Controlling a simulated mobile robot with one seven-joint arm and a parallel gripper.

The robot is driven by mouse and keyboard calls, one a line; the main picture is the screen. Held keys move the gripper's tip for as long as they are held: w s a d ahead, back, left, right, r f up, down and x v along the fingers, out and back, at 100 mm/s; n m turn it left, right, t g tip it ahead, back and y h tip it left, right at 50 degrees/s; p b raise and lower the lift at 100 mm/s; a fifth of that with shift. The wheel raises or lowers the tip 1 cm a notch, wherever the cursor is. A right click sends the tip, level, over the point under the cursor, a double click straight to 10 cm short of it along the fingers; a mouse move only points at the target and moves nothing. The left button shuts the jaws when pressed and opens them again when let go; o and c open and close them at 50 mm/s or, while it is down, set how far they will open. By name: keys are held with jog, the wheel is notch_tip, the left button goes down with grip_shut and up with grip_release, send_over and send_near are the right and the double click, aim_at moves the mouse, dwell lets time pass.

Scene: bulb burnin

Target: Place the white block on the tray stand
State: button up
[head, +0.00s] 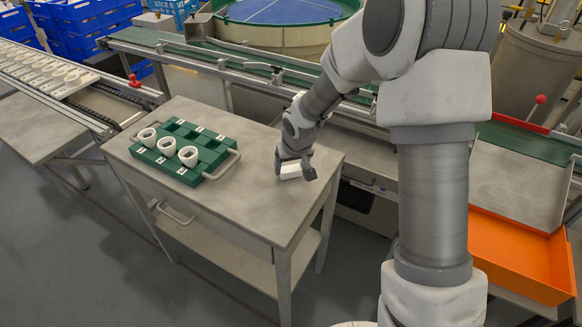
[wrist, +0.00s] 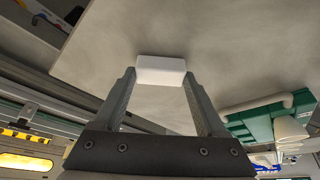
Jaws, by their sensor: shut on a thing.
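The white block (head: 290,172) is a small plain white box between my gripper's fingers, above the right part of a grey metal table's top (head: 250,205). That table bears the green tray and seems to be the tray stand. My gripper (head: 295,170) points down and is shut on the block. In the wrist view the block (wrist: 161,70) sits between the two fingertips, with the bare table top (wrist: 215,50) behind it. I cannot tell whether the block touches the table top.
A green tray (head: 213,154) with three white ring-like parts and several empty places stands on the table's left half. A conveyor (head: 240,68) runs behind. An orange bin (head: 515,255) is at the right. The table's front right is clear.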

jog(key=shift+f, duration=0.2)
jog(key=o, duration=1.3)
jog(key=shift+r, duration=0.1)
